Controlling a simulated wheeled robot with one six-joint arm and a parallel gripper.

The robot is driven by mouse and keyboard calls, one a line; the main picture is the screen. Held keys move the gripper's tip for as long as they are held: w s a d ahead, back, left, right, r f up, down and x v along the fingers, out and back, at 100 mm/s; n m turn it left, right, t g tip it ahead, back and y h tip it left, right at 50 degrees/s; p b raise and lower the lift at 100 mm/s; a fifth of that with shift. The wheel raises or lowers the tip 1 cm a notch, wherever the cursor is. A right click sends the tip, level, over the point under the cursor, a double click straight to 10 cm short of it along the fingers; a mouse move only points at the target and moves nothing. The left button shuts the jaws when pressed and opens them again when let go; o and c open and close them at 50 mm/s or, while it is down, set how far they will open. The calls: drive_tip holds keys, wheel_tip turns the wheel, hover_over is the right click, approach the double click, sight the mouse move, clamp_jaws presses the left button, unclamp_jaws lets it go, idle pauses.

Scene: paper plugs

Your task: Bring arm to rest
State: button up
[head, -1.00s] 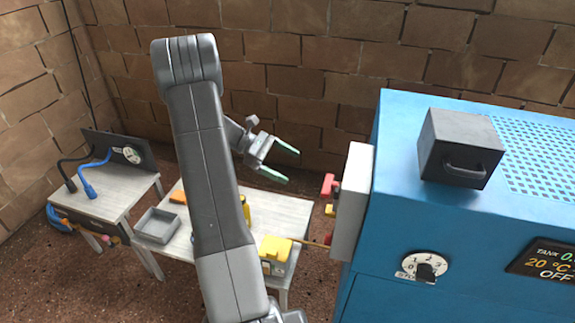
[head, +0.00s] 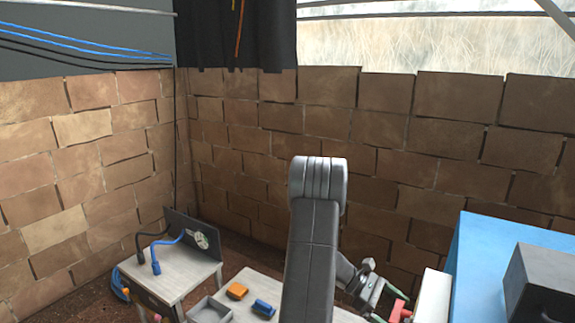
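My gripper (head: 376,303) shows at the lower right of my arm, in front of the brick wall and just left of the white box on the blue machine. Its green-tipped fingers look spread, with nothing seen between them, though their ends are close to the bottom edge and a red part. My grey arm (head: 313,240) stands upright in the middle of the view and hides part of the table behind it.
A blue machine (head: 480,250) with a dark box (head: 543,280) stands at the right, a white box (head: 432,294) on its side. A pale table (head: 240,285) holds a grey tray (head: 209,310), an orange block (head: 237,291) and a blue block (head: 263,308). A side table (head: 190,270) carries plugs and cables.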

drive_tip(key=shift+s+d+f, duration=0.15)
drive_tip(key=shift+d, duration=0.1)
